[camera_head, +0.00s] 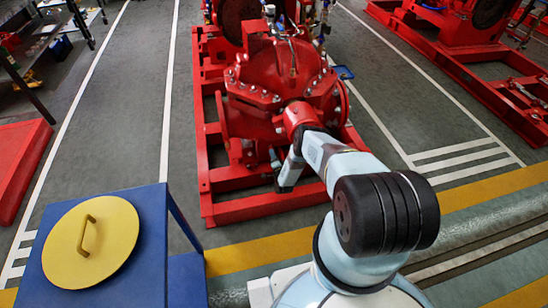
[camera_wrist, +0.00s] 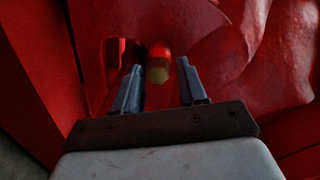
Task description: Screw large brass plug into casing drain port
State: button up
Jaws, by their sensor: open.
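In the wrist view, my gripper (camera_wrist: 158,82) is open, with its two dark fingers apart. In the head view my arm reaches to the casing's lower front; the fingers and the plug are not clear there.
The red base frame (camera_head: 260,205) runs beneath the casing. A blue table (camera_head: 150,210) with a round yellow lid (camera_head: 90,242) stands at the front left. Another red pumpset (camera_head: 450,40) is at the upper right. The grey floor left of the frame is clear.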

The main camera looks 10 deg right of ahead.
jog(key=shift+n, duration=0.9)
jog(key=shift+a+f, duration=0.15)
jog(key=shift+c, duration=0.3)
grip_shut()
dwell(0.3)
jog(key=m, duration=1.2)
jog(key=shift+w, duration=0.1)
